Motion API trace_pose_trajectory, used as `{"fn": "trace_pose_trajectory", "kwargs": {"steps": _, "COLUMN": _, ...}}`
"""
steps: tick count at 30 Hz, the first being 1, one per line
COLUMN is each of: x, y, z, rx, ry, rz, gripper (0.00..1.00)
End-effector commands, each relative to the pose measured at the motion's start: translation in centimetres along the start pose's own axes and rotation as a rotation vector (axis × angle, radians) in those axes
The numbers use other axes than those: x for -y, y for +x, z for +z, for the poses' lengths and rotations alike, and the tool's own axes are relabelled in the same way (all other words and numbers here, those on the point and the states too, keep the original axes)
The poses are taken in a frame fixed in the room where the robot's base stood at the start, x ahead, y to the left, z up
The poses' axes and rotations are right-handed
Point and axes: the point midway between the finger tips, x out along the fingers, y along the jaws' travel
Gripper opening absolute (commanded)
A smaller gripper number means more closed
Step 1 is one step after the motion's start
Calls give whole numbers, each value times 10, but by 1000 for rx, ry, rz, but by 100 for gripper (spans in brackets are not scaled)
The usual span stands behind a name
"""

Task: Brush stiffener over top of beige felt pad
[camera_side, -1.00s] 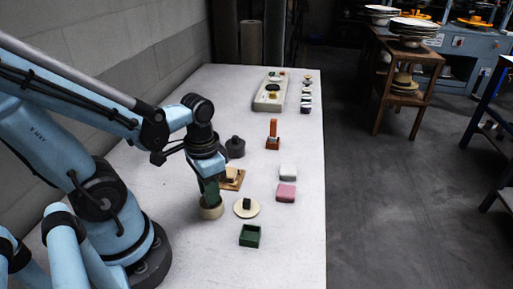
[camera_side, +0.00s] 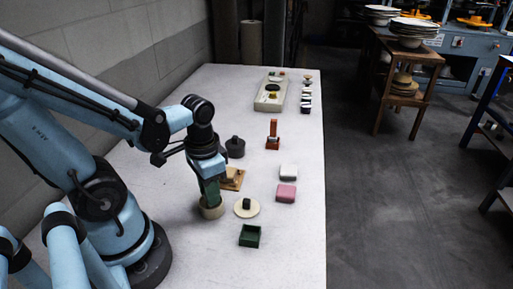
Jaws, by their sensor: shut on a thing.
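My gripper (camera_side: 210,192) points straight down at the near left of the table, with dark green parts at its end. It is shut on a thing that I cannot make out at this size. Its lower end is at or inside the top of a round beige pot-like piece (camera_side: 211,211); whether they touch is hidden. Just right of it lies a flat cream disc (camera_side: 253,211) with a small dark block on it. Behind is a wooden board (camera_side: 238,184) with a tan block on it, partly hidden by my gripper. I cannot tell which beige piece is the felt pad.
A green open box (camera_side: 249,236) stands in front. A pink block (camera_side: 286,193) and a white block (camera_side: 288,172) lie to the right. An orange upright stand (camera_side: 273,136) and a dark lidded pot (camera_side: 235,148) stand behind. A tray (camera_side: 264,105) with small items is farther back.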

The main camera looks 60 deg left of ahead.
Motion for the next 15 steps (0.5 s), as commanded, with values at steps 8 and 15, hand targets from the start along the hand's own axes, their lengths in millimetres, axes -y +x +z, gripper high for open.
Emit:
{"fn": "trace_pose_trajectory", "kwargs": {"steps": 8, "x": 0, "y": -5, "z": 0, "rx": -1, "ry": 0, "rz": 0, "gripper": 0}}
{"fn": "trace_pose_trajectory", "kwargs": {"steps": 15, "x": 0, "y": -22, "z": 1, "rx": 0, "ry": 0, "rz": 0, "gripper": 0}}
